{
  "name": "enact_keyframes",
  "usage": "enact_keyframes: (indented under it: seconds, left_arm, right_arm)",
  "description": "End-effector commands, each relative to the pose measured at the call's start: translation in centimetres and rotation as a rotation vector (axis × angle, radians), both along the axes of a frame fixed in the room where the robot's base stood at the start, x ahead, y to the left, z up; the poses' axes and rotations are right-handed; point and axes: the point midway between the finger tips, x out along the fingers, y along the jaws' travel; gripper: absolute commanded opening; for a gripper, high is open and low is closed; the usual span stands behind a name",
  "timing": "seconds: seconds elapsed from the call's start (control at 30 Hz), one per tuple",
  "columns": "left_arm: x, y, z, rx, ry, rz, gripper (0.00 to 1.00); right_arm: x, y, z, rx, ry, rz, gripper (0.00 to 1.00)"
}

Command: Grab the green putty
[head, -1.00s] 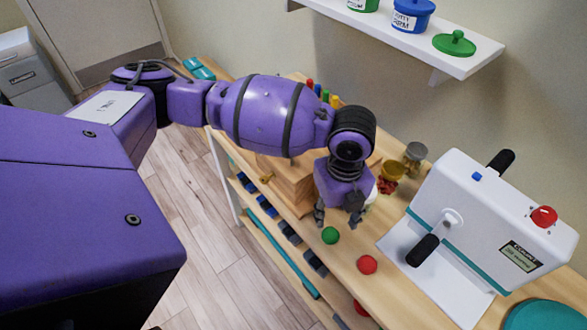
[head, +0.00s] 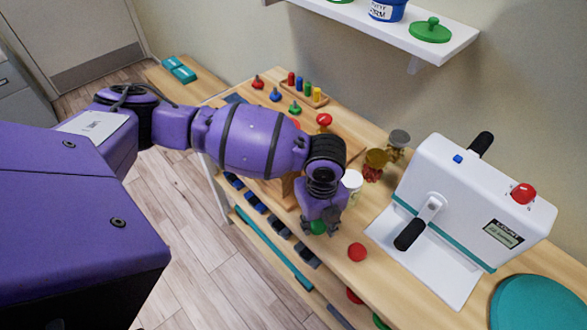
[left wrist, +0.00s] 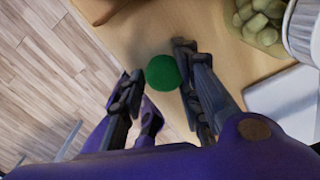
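The green putty (head: 318,228) is a small round ball on the wooden bench, near its front edge. In the left wrist view the green putty (left wrist: 163,73) shows between the fingertips. My left gripper (head: 319,225) is over the ball, pointing down, with a finger on either side. In the left wrist view my left gripper (left wrist: 158,69) is open; the right-hand finger is close to or touching the ball, and a small gap shows on the left-hand side. My right gripper is not in view.
A red ball (head: 357,252) lies just right of the gripper. A white crank machine (head: 465,200) stands further right. A white container (head: 352,184) and jars (head: 398,140) stand behind. A shelf (head: 375,28) hangs on the wall. A teal disc (head: 538,303) lies at front right.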

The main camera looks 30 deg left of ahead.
Motion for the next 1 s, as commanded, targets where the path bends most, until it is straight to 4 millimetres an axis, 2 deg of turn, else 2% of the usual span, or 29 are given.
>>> enact_keyframes:
  seconds: [0.03, 0.17, 0.43, 0.57, 0.73, 0.87, 1.0]
  left_arm:
    - [0.2, 0.0, 0.2, 0.0, -0.004, -0.001, 0.2]
    - [0.2, -0.1, 0.2, 0.0, -0.004, -0.001, 0.03]
    - [0.2, -0.1, 0.3, 0.0, -0.005, -0.001, 0.02]
    - [0.3, -0.1, 1.1, -0.001, -0.006, -0.001, 0.02]
    - [0.3, -0.1, 3.5, -0.002, -0.007, -0.001, 0.02]
    - [-1.3, -1.6, 6.0, -0.004, -0.009, -0.008, 0.02]
    - [-3.5, -3.4, 9.4, -0.004, -0.01, -0.009, 0.02]
  right_arm:
    - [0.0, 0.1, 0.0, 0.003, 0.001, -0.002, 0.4]
    - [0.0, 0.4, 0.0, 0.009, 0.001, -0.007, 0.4]
    - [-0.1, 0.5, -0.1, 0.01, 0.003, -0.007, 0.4]
    - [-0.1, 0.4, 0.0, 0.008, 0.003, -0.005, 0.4]
    - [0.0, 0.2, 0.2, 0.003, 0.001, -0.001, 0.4]
    - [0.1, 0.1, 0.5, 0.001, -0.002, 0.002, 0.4]
    - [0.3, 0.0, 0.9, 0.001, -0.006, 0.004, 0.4]
